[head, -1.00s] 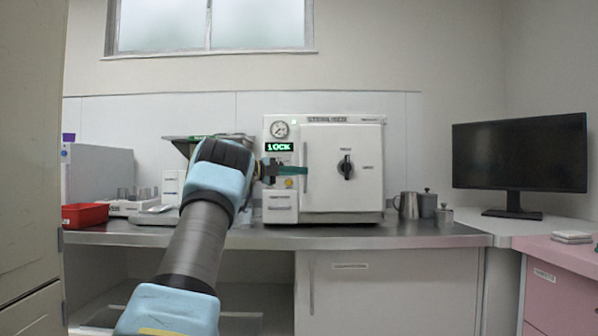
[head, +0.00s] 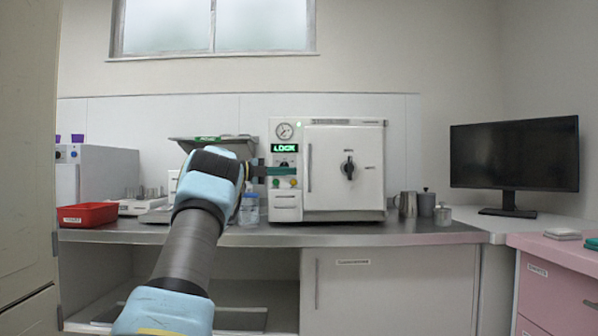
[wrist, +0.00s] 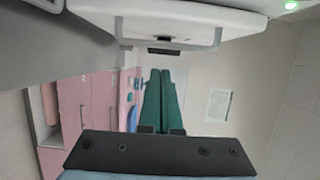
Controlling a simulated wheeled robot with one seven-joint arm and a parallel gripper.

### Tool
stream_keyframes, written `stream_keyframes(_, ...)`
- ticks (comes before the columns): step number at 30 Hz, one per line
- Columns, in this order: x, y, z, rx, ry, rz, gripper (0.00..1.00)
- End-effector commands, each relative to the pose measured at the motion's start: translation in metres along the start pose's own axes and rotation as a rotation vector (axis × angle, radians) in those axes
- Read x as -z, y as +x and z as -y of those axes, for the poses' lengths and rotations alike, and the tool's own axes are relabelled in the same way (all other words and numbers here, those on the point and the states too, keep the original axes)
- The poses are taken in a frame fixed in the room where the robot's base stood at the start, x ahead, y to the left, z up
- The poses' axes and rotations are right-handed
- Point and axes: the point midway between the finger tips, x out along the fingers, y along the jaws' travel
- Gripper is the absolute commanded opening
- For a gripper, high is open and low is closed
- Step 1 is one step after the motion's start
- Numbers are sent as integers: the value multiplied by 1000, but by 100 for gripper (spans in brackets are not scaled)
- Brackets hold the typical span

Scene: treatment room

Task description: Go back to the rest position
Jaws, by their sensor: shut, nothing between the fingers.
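My gripper (head: 296,171) is at the front of the white sterilizer (head: 343,200) in the head view, over its left control panel. Its green fingers are pressed together with nothing between them; they also show in the wrist view (wrist: 161,82). I cannot tell from the head view how far the fingertips are from the panel. In the wrist view, a white body with a handle (wrist: 170,42) lies close beyond the fingertips.
A steel counter (head: 400,234) runs under the sterilizer. A red tray (head: 88,215) and a bottle (head: 249,208) stand to the left. Metal pots (head: 408,204) and a monitor (head: 514,152) are to the right, near a pink cabinet (head: 545,290).

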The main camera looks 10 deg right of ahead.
Motion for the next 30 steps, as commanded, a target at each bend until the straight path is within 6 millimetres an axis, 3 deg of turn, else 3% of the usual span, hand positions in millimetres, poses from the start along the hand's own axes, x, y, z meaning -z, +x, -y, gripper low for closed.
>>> stream_keyframes(6, -14, -27, 1, 0, 1, 0, 0)
stream_keyframes(14, -19, -34, 2, 10, -6, 12, 0)
stream_keyframes(19, -42, -47, 27, 136, -90, 182, 0)
stream_keyframes(23, -72, -75, 42, 301, -259, 439, 0)
stream_keyframes(26, -86, -104, 32, 403, -429, 646, 0)
stream_keyframes(30, -80, -143, -15, 483, -706, 924, 0)
